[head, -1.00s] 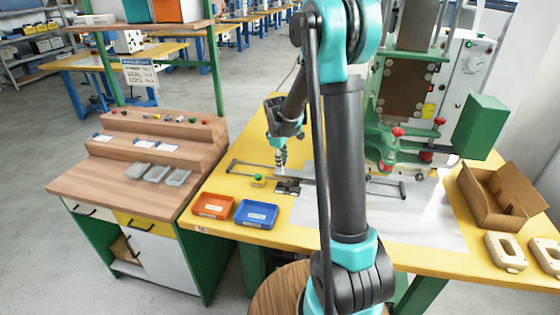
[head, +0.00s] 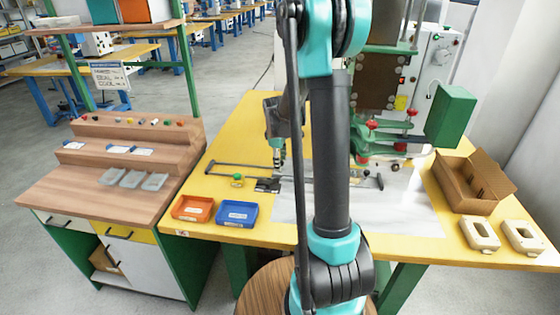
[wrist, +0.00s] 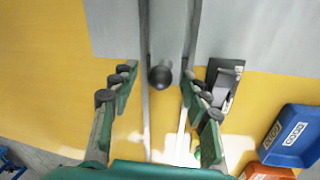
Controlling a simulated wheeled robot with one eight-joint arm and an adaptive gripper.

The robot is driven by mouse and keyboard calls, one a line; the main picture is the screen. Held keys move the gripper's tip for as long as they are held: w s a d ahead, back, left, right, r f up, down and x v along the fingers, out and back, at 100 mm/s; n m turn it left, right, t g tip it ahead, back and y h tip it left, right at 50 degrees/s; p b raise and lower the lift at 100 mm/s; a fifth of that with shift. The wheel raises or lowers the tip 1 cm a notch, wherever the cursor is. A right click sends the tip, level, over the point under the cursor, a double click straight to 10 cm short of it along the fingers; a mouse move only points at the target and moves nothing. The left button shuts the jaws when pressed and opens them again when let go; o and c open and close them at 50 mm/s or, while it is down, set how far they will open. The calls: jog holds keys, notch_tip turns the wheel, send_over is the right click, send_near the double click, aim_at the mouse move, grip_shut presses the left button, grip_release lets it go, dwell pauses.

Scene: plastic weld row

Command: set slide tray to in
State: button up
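The slide tray (wrist: 172,28) is a grey strip between two long rails in the wrist view, with a dark round knob (wrist: 160,76) at its near end. My gripper (wrist: 157,88) is open, with one green-and-black finger on each side of the knob. A gap shows between the knob and each finger. In the head view my gripper (head: 278,158) points down over the rail frame (head: 228,164) on the yellow bench. Much of the tray is hidden there behind my arm, so how far in it sits is hard to tell.
A black fixture (head: 268,185), a green knob (head: 237,179), an orange bin (head: 192,208) and a blue bin (head: 237,214) lie near the rails. The press with a green box (head: 451,115) stands behind right. A cardboard box (head: 473,188) and beige parts (head: 480,235) are at right.

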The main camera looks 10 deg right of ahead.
notch_tip(320, 180, up, 12)
jog(key=s+a, duration=0.1)
jog(key=s, duration=0.1)
jog(key=shift+a, duration=0.15)
dwell(0.4)
jog(key=shift+f, duration=0.15)
